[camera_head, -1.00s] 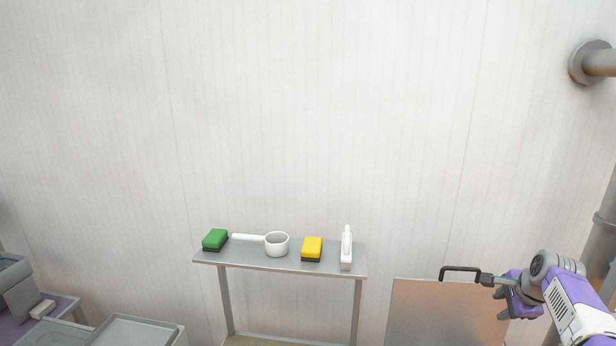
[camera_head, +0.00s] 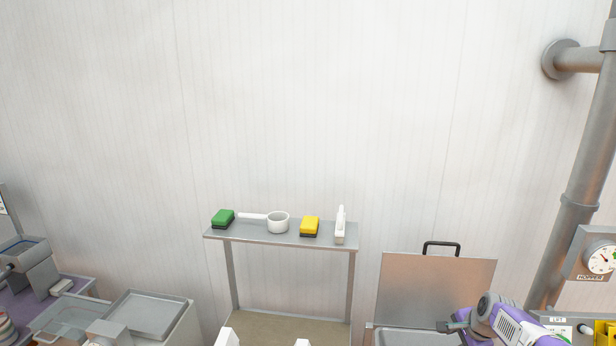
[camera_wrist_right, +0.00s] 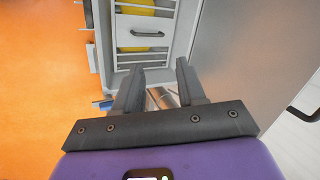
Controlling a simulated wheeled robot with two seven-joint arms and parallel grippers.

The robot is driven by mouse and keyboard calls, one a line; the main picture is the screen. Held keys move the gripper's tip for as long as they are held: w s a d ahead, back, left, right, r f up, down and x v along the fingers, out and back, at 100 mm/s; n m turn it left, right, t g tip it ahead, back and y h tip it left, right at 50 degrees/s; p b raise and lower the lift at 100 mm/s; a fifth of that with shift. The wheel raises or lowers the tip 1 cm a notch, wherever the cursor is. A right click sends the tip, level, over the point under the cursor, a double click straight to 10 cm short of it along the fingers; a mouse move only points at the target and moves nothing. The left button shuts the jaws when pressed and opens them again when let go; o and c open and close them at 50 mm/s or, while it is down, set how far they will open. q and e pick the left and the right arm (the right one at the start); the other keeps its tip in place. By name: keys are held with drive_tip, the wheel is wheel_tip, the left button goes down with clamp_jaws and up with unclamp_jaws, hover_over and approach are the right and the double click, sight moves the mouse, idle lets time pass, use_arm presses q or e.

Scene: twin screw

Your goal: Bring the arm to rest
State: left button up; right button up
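My right gripper (camera_head: 448,327) is at the lower right of the head view, below and apart from the black handle (camera_head: 441,246). The handle sits on the top edge of an upright metal lid (camera_head: 437,280) behind a metal basin (camera_head: 412,341). In the right wrist view my right gripper (camera_wrist_right: 158,84) has its two dark fingers spread with nothing held between them. My left gripper is not in view.
A pipe (camera_head: 578,190) and a HOPPER gauge (camera_head: 601,258) stand at right. Trays (camera_head: 147,309) lie at left.

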drive_tip(key=s+a+f+n+g+y, duration=0.1)
drive_tip(key=s+a+f+n, duration=0.3)
drive_tip(key=a+f, duration=0.65)
drive_tip(key=s+a+f+n+g+y, duration=0.1)
drive_tip(key=s+a+f+n, duration=0.25)
drive_tip(key=a+f, duration=0.65)
drive_tip(key=s+a+f+n+g+y, duration=0.1)
drive_tip(key=s+a+f+n, duration=0.25)
drive_tip(key=s+a, duration=0.5)
drive_tip(key=s+a+f+n+g+y, duration=0.1)
drive_tip(key=s+a+f+n+g, duration=0.3)
drive_tip(key=s, duration=0.8)
use_arm(q)
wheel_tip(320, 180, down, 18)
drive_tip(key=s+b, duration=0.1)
drive_tip(key=b, duration=1.7)
use_arm(e)
wheel_tip(320, 180, down, 19)
drive_tip(key=s+a+t, duration=0.1)
drive_tip(key=t, duration=0.1)
drive_tip(key=shift+a+f+m, duration=0.2)
drive_tip(key=shift+m, duration=0.1)
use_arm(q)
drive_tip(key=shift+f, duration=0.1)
